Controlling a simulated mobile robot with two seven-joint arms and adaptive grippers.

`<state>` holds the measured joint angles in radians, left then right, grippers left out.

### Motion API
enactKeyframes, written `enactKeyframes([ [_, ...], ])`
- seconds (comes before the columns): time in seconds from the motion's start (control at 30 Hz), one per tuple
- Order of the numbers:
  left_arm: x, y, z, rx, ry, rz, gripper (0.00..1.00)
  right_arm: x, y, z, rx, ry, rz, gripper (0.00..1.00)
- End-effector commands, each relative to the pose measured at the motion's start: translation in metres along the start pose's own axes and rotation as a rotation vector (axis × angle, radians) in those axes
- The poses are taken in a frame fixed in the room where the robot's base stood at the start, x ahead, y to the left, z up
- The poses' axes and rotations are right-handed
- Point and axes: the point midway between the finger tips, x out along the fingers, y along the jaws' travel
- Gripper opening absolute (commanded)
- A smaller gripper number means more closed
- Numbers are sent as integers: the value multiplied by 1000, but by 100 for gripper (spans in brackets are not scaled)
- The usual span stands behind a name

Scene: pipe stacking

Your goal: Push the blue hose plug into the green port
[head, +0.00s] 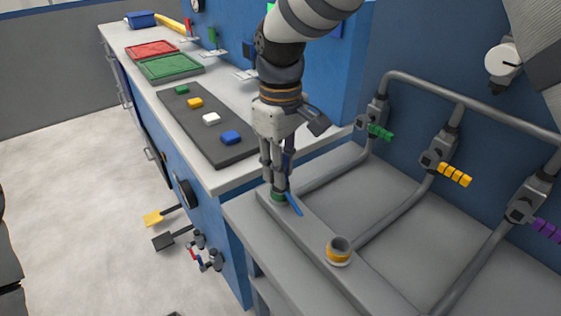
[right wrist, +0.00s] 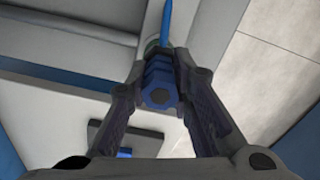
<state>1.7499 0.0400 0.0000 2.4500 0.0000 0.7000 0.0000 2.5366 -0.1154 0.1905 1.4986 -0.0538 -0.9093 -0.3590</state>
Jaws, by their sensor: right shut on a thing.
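The green port (head: 279,197) is a short ring on the grey pipe block, directly below my right gripper (head: 276,176). My right gripper points down and is shut on the blue hose plug (right wrist: 158,85), which shows as a blue hexagonal body between the fingers. In the head view the plug is mostly hidden by the fingers. A blue lever (head: 294,204) sticks out beside the green port. The plug is at or just above the port. I cannot tell how deep it sits. My left gripper is not in view.
A yellow-ringed port (head: 339,252) stands nearer on the same block. Pipes with green (head: 381,132), yellow (head: 455,175) and purple (head: 547,230) valve handles run along the blue wall. A dark tray (head: 207,130) with several coloured blocks lies on the left counter.

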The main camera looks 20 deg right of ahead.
Motion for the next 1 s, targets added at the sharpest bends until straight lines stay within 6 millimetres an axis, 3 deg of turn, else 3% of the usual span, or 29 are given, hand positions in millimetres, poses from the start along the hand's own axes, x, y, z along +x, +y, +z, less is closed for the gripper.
enactKeyframes([
  [0.13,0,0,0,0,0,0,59,-1,0,0,0,2,1,0],
  [0.17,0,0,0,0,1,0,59,-1,0,0,0,3,1,23],
  [0.27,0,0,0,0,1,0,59,-2,0,-1,0,3,2,44],
  [0.53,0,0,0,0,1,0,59,-2,0,0,0,3,1,44],
  [0.63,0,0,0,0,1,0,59,-10,1,-1,1,6,3,44],
  [1.0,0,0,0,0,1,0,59,-102,0,-1,0,7,3,44],
])
